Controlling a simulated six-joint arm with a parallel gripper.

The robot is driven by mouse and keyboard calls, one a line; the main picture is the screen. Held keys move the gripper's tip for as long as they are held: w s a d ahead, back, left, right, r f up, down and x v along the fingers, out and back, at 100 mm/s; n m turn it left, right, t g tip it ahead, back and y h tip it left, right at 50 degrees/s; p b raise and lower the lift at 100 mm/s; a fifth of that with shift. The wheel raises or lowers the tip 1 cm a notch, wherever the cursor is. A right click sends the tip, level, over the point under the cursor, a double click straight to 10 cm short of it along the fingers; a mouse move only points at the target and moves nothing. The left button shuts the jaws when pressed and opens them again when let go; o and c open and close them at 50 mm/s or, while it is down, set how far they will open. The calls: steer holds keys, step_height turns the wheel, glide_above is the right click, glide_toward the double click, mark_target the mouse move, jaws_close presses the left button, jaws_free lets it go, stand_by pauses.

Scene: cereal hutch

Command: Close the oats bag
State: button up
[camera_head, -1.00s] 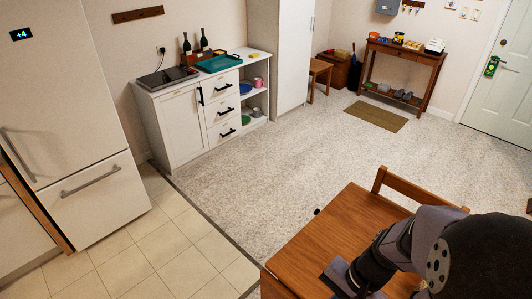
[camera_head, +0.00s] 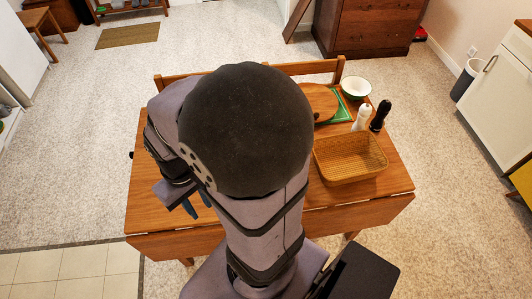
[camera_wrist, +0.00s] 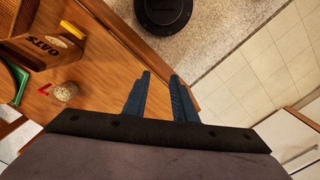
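The oats bag (camera_wrist: 35,62) is brown with dark OATS lettering and shows at the upper left of the wrist view, on the wooden table. A yellow piece (camera_wrist: 72,29) shows by its edge; I cannot tell whether it is attached. My gripper (camera_wrist: 160,76) has its two blue fingers apart with nothing between them. It is to the right of the bag in the wrist view, clear of it. In the head view the fingers (camera_head: 190,208) are partly seen over the table's left part. My arm hides the bag there.
A small beige item (camera_wrist: 66,92), a red piece (camera_wrist: 45,87) and a green edge (camera_wrist: 14,80) lie near the bag. The table (camera_head: 340,216) also holds a wicker basket (camera_head: 350,175), white shaker (camera_head: 362,117), black shaker (camera_head: 381,115), bowl (camera_head: 356,88) and round board (camera_head: 319,101).

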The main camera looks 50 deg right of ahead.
steer(key=s+d+f+m+g+y+p, duration=0.2)
steer(key=s+d+f+m+y, duration=0.3)
steer(key=s+d+f+m, duration=0.7)
steer(key=w+d+f+n+h, duration=0.1)
steer(key=d+f+n, duration=0.1)
steer(key=d+n, duration=0.3)
steer(key=w+d+f+n+t+h, duration=0.1)
steer(key=d+f+n+h, duration=0.1)
steer(key=d+n, duration=0.4)
steer(key=w+d+f+n+t+h, duration=0.1)
steer(key=d+f+n+h, duration=0.1)
steer(key=d+n, duration=0.4)
steer(key=shift+w+d+f+n, duration=0.15)
steer(key=shift+f+n, duration=0.15)
steer(key=shift+n, duration=0.8)
steer(key=shift+w+f+n, duration=0.1)
steer(key=shift+f+n, duration=0.15)
steer(key=shift+n, duration=1.95)
steer(key=shift+f, duration=0.25)
steer(key=shift+f+b, duration=1.6)
steer(key=shift+f, duration=0.4)
